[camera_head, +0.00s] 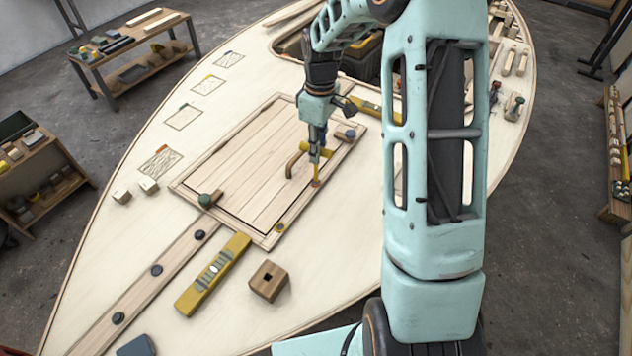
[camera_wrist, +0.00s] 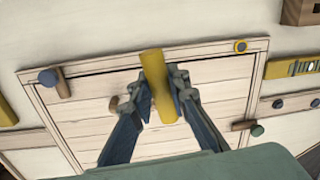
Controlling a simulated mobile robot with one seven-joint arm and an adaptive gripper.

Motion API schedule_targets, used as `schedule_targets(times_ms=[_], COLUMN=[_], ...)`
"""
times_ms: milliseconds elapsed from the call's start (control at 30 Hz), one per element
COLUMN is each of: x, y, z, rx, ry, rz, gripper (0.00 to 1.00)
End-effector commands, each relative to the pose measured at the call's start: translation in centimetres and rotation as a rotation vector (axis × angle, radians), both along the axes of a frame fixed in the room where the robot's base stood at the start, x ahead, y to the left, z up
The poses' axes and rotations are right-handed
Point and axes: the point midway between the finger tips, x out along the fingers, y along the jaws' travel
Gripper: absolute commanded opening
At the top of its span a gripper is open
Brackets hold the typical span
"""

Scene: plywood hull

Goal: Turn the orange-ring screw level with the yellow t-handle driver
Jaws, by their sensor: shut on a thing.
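My gripper (camera_head: 316,150) is shut on the yellow T-handle driver (camera_head: 316,158) above the right edge of the hatch panel (camera_head: 240,160). The driver's shaft points down, and its tip is at the orange-ring screw (camera_head: 317,183) in the panel frame. I cannot tell whether the tip is seated in the screw. In the wrist view the driver's yellow crossbar (camera_wrist: 158,85) lies between both fingers of my gripper (camera_wrist: 160,100). The orange-ring screw is hidden there. How far the screw stands proud is too small to tell.
A yellow-ring screw (camera_head: 280,226) sits at the panel's near corner. A blue-knobbed turn block (camera_head: 346,134) and a green-knobbed one (camera_head: 208,200) are at the panel's edges. A curved wooden handle (camera_head: 294,164) stands close left of the driver. A yellow level (camera_head: 213,274) and a wooden block (camera_head: 268,281) lie nearer.

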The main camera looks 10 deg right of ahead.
Motion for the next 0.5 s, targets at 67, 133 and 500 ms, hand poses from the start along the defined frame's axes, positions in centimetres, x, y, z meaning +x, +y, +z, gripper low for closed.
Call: schedule_targets(times_ms=[67,133,500], x=[0.02,0.00,-0.12], y=[0.03,0.08,0.25], z=[-0.05,-0.12,-0.07], rx=[-0.001,0.000,-0.001], ry=[-0.001,-0.002,-0.002], rz=[-0.042,-0.121,-0.630], gripper=[0.00,0.00,0.00])
